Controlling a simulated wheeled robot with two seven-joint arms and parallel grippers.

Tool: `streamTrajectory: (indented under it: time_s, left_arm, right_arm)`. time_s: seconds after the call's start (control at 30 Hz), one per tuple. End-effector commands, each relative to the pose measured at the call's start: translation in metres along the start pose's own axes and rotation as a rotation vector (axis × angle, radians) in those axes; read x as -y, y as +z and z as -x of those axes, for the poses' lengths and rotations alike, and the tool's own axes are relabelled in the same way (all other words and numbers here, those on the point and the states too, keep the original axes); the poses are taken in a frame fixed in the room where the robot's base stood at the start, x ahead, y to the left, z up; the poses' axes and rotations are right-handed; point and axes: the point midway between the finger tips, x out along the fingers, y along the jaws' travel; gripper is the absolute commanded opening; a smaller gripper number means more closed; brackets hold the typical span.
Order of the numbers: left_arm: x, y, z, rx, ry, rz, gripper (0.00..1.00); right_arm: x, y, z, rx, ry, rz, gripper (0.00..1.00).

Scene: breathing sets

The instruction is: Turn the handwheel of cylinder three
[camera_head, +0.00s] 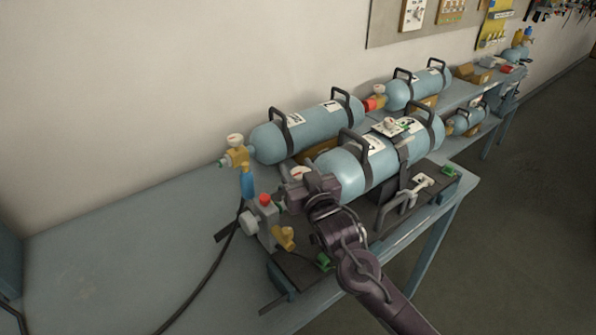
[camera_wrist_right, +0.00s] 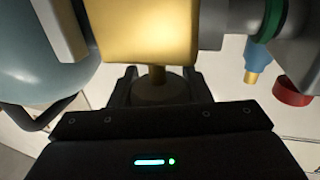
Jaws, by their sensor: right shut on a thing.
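My right gripper (camera_head: 292,204) is at the left, valve end of this cylinder and hides much of the valve. In the right wrist view, a brass valve block (camera_wrist_right: 145,35) fills the top middle. Below it a dark round handwheel (camera_wrist_right: 158,88) on a short stem sits between the jaws of my right gripper (camera_wrist_right: 160,98), which is shut on it. My left gripper is not in view.
A second cylinder (camera_head: 308,128) lies behind, with its gauge and brass valve (camera_head: 236,152). More cylinders lie farther back. The bench's left part (camera_head: 100,255) is clear.

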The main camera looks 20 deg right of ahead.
Motion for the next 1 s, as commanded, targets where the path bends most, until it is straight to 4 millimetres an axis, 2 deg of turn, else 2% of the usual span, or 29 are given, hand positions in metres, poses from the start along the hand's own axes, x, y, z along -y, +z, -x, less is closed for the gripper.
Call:
streamTrajectory:
  time_s: [0.33,0.37,0.5,0.83,1.0]
  left_arm:
    - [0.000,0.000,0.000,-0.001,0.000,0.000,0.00]
    - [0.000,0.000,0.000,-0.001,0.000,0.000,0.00]
    - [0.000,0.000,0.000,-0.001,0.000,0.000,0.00]
    - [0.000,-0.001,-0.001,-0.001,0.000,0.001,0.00]
    - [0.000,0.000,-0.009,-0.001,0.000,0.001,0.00]
  right_arm:
    - [-0.001,-0.001,0.000,-0.002,0.004,0.001,0.21]
    - [-0.001,-0.001,0.000,-0.002,0.004,0.001,0.46]
    - [-0.001,-0.001,0.000,-0.001,0.003,0.001,0.65]
    - [0.000,0.001,0.003,-0.001,0.002,0.001,0.66]
    - [0.000,0.004,0.024,0.002,0.001,0.001,0.66]
